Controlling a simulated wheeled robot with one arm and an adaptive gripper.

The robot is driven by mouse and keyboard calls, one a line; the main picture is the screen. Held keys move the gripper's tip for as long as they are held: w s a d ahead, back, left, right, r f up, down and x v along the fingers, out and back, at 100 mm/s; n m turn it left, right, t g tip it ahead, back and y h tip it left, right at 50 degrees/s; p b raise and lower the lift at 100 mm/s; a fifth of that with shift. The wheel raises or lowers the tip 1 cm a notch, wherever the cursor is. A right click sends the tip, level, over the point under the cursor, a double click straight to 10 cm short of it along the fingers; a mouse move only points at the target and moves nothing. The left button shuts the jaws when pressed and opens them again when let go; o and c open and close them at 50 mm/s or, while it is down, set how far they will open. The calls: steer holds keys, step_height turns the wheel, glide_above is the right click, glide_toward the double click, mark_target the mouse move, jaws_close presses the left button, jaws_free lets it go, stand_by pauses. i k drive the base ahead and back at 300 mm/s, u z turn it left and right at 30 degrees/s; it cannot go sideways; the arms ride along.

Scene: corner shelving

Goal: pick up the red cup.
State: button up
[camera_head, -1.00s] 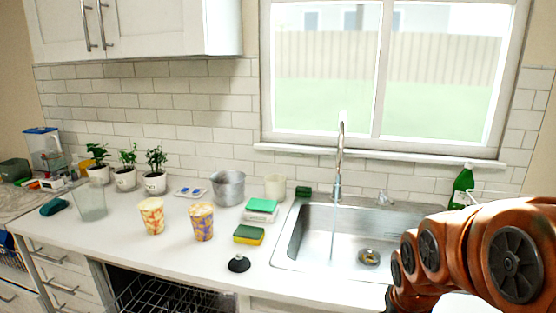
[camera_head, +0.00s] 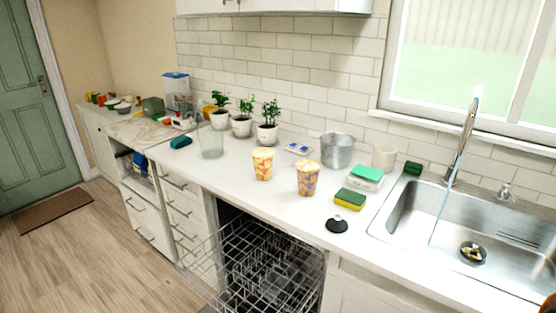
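I see no plainly red cup. Two patterned cups stand upright on the white counter: a yellow and orange cup (camera_head: 262,164) and, to its right, a yellow, orange and purple cup (camera_head: 308,178). Small red, orange and green items (camera_head: 102,99) sit on the far left counter, too small to tell what they are. My gripper is not in view; only a sliver of my orange arm shows at the bottom right corner.
A dishwasher rack (camera_head: 262,262) sticks out below the counter edge. The sink (camera_head: 420,215) with running water is at right. A clear glass (camera_head: 210,142), potted plants (camera_head: 241,122), a metal pot (camera_head: 338,150) and sponges (camera_head: 350,200) stand around the cups. Wooden floor (camera_head: 90,250) is free at left.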

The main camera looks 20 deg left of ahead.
mark_target(263, 158)
steer(key=u, duration=0.6)
steer(key=i, duration=0.7)
steer(key=u, duration=0.95)
